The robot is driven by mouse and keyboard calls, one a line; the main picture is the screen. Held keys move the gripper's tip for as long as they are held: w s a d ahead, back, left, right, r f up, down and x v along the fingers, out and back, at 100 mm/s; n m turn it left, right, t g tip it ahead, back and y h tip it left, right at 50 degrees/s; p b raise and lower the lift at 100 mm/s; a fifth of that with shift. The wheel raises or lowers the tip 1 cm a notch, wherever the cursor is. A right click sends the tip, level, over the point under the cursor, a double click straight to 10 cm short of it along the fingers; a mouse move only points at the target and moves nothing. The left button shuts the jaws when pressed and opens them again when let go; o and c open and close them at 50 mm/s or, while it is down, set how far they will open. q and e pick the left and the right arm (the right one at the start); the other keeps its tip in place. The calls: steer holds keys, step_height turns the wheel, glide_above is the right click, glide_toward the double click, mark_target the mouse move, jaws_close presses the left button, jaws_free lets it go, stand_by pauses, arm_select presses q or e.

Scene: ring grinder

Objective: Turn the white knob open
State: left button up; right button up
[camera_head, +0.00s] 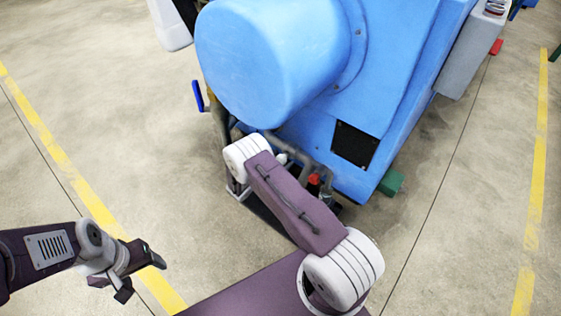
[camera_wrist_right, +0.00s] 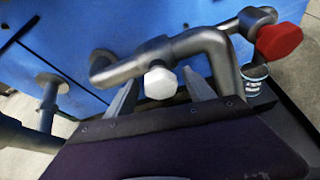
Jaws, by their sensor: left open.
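The white knob (camera_wrist_right: 160,83) is a small faceted piece below a bent grey pipe (camera_wrist_right: 185,47) in the right wrist view. My right gripper (camera_wrist_right: 161,77) is open, with one grey finger on each side of the knob. Gaps show between the knob and both fingers; contact cannot be seen. In the head view my right arm's links hide the right gripper, and I cannot make out the knob there for sure. My left gripper (camera_head: 143,275) is open and empty above the floor at the lower left, far from the pipes.
A red knob (camera_wrist_right: 278,41) sits on the pipe's right end, above a small canister (camera_wrist_right: 254,78). The large blue machine (camera_head: 275,60) stands behind the pipework. A blue lever (camera_head: 198,95) sticks out at its left. The floor (camera_head: 120,120) to the left is clear.

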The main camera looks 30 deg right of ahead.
jaws_close()
steer(key=c, duration=1.2)
jaws_free()
steer(key=shift+c, duration=0.2)
